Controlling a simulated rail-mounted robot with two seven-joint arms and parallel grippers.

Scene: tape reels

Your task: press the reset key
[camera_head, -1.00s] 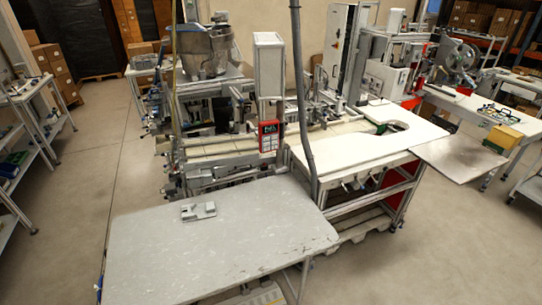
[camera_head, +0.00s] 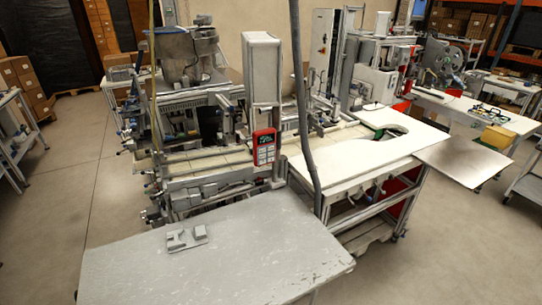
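A red control panel (camera_head: 265,148) with a small dark display and pale keys is mounted on the machine, just below a tall white box (camera_head: 262,68). The single keys are too small to read, so I cannot tell which one is the reset key. Neither of my grippers shows in the head view.
A grey table (camera_head: 215,255) stands in front of the machine with a small grey fixture (camera_head: 186,238) on it. A dark vertical pole (camera_head: 302,110) rises just right of the panel. A white worktop (camera_head: 365,150) lies to the right. Open floor (camera_head: 75,190) lies at left.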

